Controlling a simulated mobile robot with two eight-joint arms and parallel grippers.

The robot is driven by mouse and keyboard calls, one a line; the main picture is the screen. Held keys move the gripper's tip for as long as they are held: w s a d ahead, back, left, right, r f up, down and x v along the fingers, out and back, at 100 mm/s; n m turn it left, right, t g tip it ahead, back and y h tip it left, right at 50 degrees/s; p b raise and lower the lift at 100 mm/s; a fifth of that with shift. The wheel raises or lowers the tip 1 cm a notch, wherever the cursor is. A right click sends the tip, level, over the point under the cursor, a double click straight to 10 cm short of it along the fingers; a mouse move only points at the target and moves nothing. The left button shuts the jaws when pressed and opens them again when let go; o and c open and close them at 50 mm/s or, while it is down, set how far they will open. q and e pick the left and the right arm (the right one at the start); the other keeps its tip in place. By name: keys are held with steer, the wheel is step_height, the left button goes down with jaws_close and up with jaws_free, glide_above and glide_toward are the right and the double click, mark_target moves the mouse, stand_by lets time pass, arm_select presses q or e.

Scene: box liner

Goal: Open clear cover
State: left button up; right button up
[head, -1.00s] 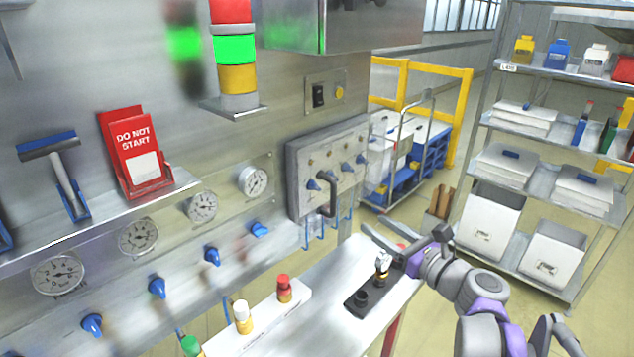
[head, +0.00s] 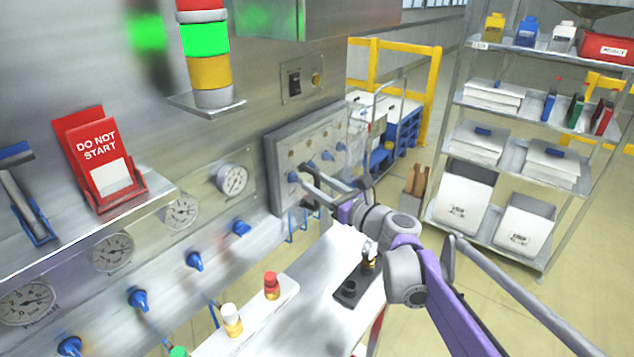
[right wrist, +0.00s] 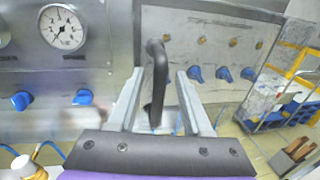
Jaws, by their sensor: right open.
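The clear cover (head: 284,151) lies over a grey panel of brass and blue knobs on the machine wall, and it looks shut. It also shows in the right wrist view (right wrist: 222,55). Its black upright handle (right wrist: 157,82) stands out at the cover's left side in that view. My right gripper (head: 318,178) is at the panel's lower part in the head view. Its open fingers (right wrist: 159,82) stand on either side of the handle, with gaps visible. In the head view the gripper largely hides the handle. My left gripper is not in view.
A white bench (head: 315,285) below carries a black fixture (head: 350,290) and a rack with red-capped (head: 271,286) and white-capped bottles. Gauges (head: 234,180) and blue knobs line the wall at left. A cart (head: 385,130) and shelf (head: 530,105) stand beyond.

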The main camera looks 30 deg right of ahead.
steer(key=shift+w, duration=0.35)
jaws_close()
stand_by(1.2)
